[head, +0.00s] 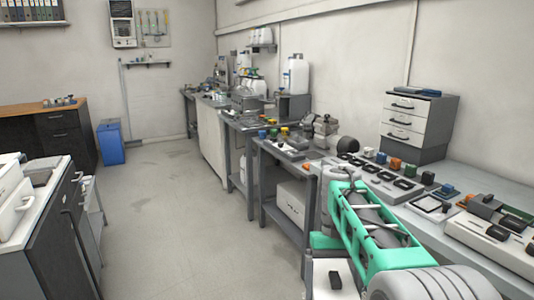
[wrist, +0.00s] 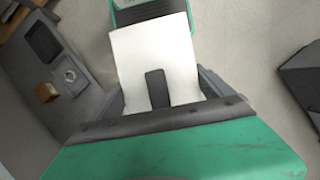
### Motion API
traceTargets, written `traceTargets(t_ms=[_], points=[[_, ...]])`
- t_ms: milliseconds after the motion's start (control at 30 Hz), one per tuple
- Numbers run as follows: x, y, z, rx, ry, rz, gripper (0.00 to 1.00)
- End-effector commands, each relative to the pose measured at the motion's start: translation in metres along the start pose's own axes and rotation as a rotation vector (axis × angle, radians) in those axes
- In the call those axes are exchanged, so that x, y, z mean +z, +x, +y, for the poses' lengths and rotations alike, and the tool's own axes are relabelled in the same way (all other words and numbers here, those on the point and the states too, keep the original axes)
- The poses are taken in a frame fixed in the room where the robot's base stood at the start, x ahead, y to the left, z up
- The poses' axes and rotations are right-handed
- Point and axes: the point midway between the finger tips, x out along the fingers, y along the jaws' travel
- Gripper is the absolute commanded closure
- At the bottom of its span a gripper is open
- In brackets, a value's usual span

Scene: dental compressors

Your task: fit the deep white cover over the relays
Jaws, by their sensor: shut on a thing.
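The white cover (wrist: 133,60) is between the fingers of my gripper (wrist: 160,90) in the wrist view, with a dark raised block on its face. My gripper is shut on it. In the head view the cover (head: 320,285) shows at the lower middle, below the green hand and left of the right-hand bench, over the floor side. Its inside is hidden. I cannot tell for certain which parts are the relays; several black modules (head: 408,184) sit in a row on a grey panel on that bench.
The right bench (head: 480,172) also carries coloured blocks, a drawer unit (head: 418,122) and a white-grey device (head: 490,235). Another bench (head: 40,230) stands at the left. A blue bin (head: 110,142) stands at the back. The floor between is clear.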

Motion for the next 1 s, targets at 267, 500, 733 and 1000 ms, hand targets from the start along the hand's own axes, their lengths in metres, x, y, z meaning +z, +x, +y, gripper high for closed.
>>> traceTargets(t_ms=[267,500,733,1000], points=[[0.037,-0.079,-0.004,-0.009,0.000,0.002,0.56],[0.068,-0.126,-0.002,0.009,0.002,0.003,0.56],[0.081,-0.138,0.002,0.027,0.004,0.000,0.56],[0.079,-0.136,0.012,0.028,0.007,0.001,0.56]])
